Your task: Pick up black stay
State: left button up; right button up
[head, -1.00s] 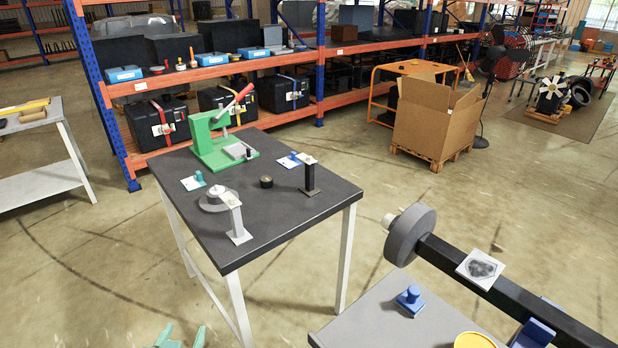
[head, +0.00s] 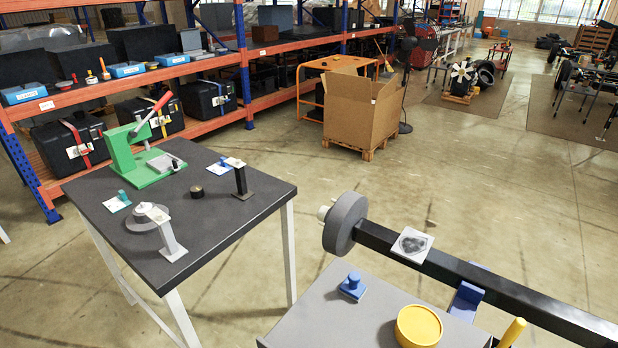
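The likely black stay (head: 241,181) is a short upright black post with a flat foot and a pale piece at its top. It stands near the right side of the dark-topped table (head: 232,222). A similar light grey stay (head: 170,238) stands near the front edge of that table, its top arm beside a round grey disc part (head: 142,222). Neither of my grippers is in view, so I cannot see how they stand relative to the stay.
A green press (head: 128,160) with a red lever and a small dark cylinder (head: 197,191) are on the same table. A grey bench (head: 315,315) at front right holds a blue part (head: 353,286) and yellow lid (head: 418,326). A long black beam (head: 460,270) crosses the right side.

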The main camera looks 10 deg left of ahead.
aim_at(242, 193)
jog(key=j+z, duration=0.7)
jog(key=z, duration=0.2)
jog(key=k+j+z, duration=0.1)
jog(key=j+z, duration=0.3)
jog(key=k+j+z, duration=0.15)
jog(key=z, duration=0.3)
